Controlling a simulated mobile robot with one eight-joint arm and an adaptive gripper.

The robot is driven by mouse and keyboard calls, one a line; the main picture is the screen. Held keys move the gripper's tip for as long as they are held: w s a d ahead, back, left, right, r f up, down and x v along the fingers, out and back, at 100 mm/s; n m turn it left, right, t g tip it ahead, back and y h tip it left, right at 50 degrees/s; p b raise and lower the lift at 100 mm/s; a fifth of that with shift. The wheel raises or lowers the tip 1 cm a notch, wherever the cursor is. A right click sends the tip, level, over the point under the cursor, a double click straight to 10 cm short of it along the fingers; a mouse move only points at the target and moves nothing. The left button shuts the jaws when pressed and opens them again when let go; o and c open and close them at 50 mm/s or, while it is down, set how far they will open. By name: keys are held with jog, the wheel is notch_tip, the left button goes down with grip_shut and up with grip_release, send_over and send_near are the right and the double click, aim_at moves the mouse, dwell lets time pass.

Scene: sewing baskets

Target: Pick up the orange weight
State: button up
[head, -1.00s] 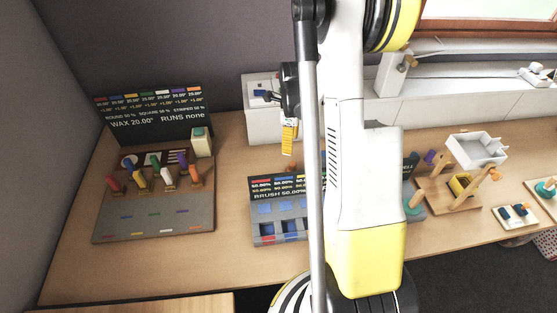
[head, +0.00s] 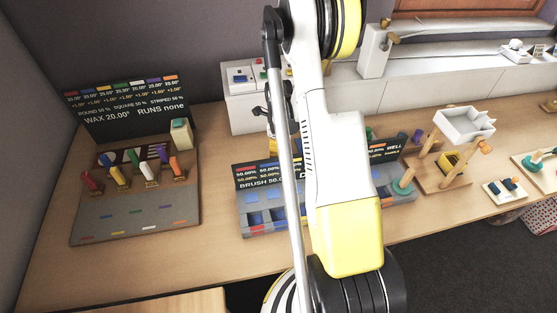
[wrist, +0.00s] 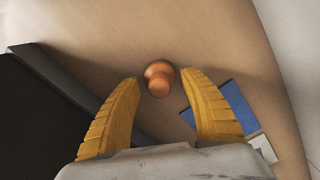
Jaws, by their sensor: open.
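The orange weight (wrist: 159,77) shows in the wrist view as a small rounded knob shape on the wooden table, at the upper middle of the picture. My gripper (wrist: 161,80) is open, with one yellow finger on each side of the weight in that view. I cannot tell whether the fingertips are down at its height, and no contact shows. In the head view my gripper (head: 273,146) is a small patch of yellow behind the brush board, mostly covered by my arm. The weight cannot be made out there.
A dark board (wrist: 35,110) stands close left of the fingers in the wrist view, and a blue patch (wrist: 237,106) lies at right. The head view shows the brush board (head: 262,178), a wax board (head: 135,115) and a wooden stand (head: 437,172).

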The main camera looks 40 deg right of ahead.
grip_shut()
